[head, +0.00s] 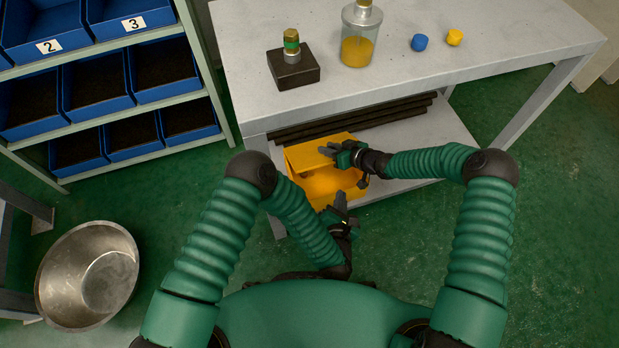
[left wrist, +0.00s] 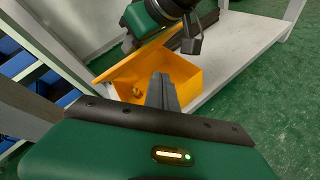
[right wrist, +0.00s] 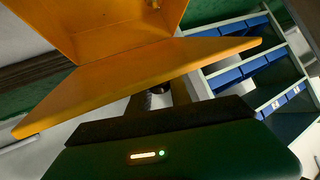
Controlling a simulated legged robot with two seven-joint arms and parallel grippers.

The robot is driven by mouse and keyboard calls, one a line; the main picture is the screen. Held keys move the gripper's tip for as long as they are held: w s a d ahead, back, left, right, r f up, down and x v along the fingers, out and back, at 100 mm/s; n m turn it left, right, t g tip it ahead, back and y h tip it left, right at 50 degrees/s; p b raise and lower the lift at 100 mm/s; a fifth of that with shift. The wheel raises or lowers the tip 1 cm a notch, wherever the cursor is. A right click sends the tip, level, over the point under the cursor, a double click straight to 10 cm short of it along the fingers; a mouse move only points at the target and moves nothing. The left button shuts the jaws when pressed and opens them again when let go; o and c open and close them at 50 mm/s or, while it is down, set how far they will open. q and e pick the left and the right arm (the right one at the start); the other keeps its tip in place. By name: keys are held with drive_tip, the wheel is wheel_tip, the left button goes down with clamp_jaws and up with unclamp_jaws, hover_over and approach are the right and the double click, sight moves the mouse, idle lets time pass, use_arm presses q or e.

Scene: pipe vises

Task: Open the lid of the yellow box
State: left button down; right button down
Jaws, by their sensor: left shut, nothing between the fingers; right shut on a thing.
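The yellow box (head: 322,184) sits on the lower shelf of the grey table, its front facing me. Its lid (right wrist: 140,80) is raised, and the inside shows in the left wrist view (left wrist: 178,72), with a small brownish item (left wrist: 137,91) in it. My right gripper (head: 328,152) is shut on the lid at its edge; its fingertips are partly hidden by the lid in the right wrist view. My left gripper (head: 340,203) is shut and empty, in front of the box at its near side; its closed fingers show in the left wrist view (left wrist: 162,88).
Dark pipes (head: 350,118) lie on the shelf behind the box. The tabletop holds a dark block with a fitting (head: 292,68), a glass jar (head: 360,35), and blue (head: 419,42) and yellow (head: 455,37) caps. Blue bins (head: 98,85) stand left; a metal bowl (head: 88,275) lies lower left.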

use_arm(q)
drive_tip(key=s+a+f+n+y, duration=0.3)
drive_tip(key=a+n+y, duration=0.3)
drive_tip(key=n, duration=0.6)
use_arm(e)
drive_tip(key=shift+w+d, duration=0.1)
drive_tip(key=shift+d, duration=0.1)
use_arm(q)
drive_tip(key=w+a, duration=0.3)
drive_tip(key=w, duration=0.8)
drive_tip(key=shift+w, duration=0.15)
